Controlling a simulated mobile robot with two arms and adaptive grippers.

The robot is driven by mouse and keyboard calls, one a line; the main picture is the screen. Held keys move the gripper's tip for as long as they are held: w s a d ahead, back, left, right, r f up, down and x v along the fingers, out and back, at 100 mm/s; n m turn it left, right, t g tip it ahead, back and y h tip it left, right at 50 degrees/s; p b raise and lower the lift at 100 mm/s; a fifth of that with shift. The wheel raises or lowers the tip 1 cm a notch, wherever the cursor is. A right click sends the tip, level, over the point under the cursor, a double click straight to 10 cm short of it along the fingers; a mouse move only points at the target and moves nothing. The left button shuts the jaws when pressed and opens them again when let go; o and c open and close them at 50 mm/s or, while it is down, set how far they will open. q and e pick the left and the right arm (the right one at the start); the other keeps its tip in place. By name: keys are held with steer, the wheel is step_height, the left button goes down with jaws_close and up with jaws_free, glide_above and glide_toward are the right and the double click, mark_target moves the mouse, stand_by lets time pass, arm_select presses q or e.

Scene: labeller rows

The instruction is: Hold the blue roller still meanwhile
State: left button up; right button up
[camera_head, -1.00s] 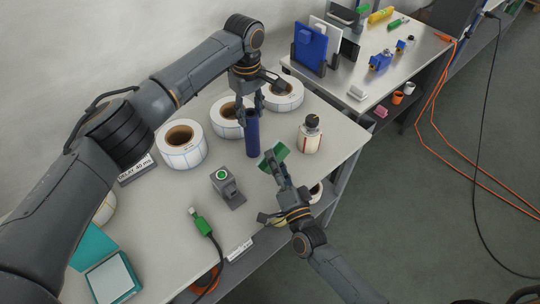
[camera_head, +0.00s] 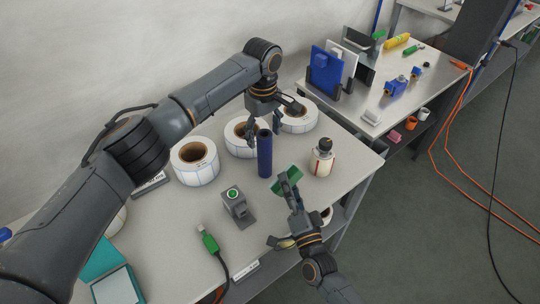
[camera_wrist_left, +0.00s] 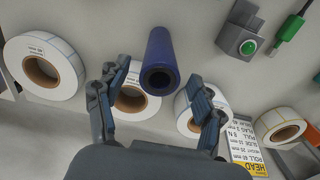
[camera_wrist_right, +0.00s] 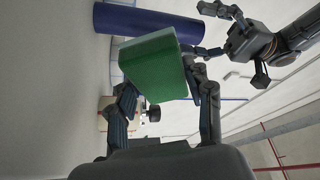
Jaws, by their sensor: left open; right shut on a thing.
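The blue roller (camera_head: 264,156) stands upright on the near bench, in front of the label rolls. It also shows in the left wrist view (camera_wrist_left: 160,55) and, partly behind the green block, in the right wrist view (camera_wrist_right: 140,20). My left gripper (camera_head: 263,128) is open at the roller's upper end, with one finger to each side; I cannot tell whether either finger touches it. My right gripper (camera_head: 291,180) is shut on a green block (camera_wrist_right: 152,68), held low in front of the roller; a gap between block and roller cannot be judged.
Label rolls (camera_head: 195,161) stand behind. A bottle with a dark cap (camera_head: 322,158) is right of the roller. A grey unit with a green button (camera_head: 236,204) and a green plug with cable (camera_head: 210,242) are at left front. A second bench (camera_head: 375,110) holds blue parts.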

arm_select(q)
step_height(320, 180, up, 12)
stand_by(0.5)
